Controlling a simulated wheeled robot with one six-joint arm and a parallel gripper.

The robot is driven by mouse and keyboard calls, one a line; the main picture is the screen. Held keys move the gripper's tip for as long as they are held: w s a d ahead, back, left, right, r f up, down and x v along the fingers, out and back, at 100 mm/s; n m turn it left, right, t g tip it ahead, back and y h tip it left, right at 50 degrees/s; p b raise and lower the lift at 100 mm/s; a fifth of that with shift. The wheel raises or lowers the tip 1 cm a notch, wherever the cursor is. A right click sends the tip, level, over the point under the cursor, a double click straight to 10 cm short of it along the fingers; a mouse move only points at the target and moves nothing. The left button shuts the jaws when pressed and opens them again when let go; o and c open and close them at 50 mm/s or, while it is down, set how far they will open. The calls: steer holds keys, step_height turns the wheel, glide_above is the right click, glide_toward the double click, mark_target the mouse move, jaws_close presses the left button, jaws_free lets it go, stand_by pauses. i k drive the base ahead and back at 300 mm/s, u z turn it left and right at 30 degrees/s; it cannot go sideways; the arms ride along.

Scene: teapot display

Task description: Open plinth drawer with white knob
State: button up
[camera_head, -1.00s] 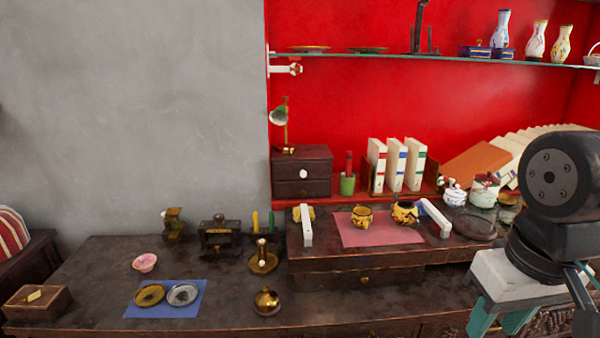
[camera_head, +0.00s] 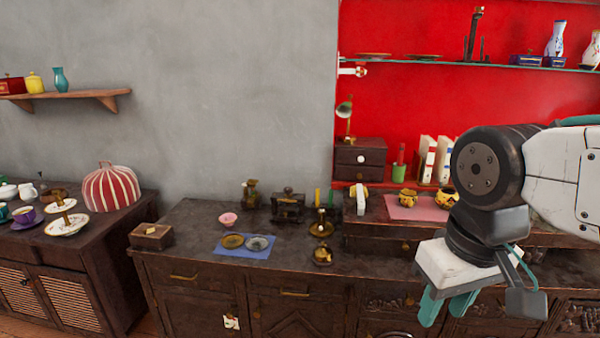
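A small dark wooden two-drawer box (camera_head: 348,172) stands on the red ledge against the red wall. Its upper drawer carries a white knob (camera_head: 361,159) and looks shut. The lower drawer has a darker knob and also looks shut. A low dark plinth (camera_head: 365,232) stands in front of it on the counter, with a drawer bearing a small brass-coloured knob (camera_head: 405,246). My gripper (camera_head: 446,312) hangs at the lower right with its two teal fingers pointing down, apart and empty. It is to the right of and lower in the picture than the box, touching nothing visible.
A pink mat (camera_head: 415,211) with small pots lies on the plinth. Brass pieces and a blue mat (camera_head: 228,252) occupy the counter.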

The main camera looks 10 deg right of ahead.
mark_target(344, 156)
steer(key=u, duration=0.6)
steer(key=k, duration=0.85)
steer(key=u, duration=0.45)
steer(key=i, duration=1.15)
steer(key=z, duration=0.95)
steer(key=i, duration=0.85)
steer(key=z, duration=1.4)
steer(key=i, duration=0.45)
steer(key=z, duration=0.45)
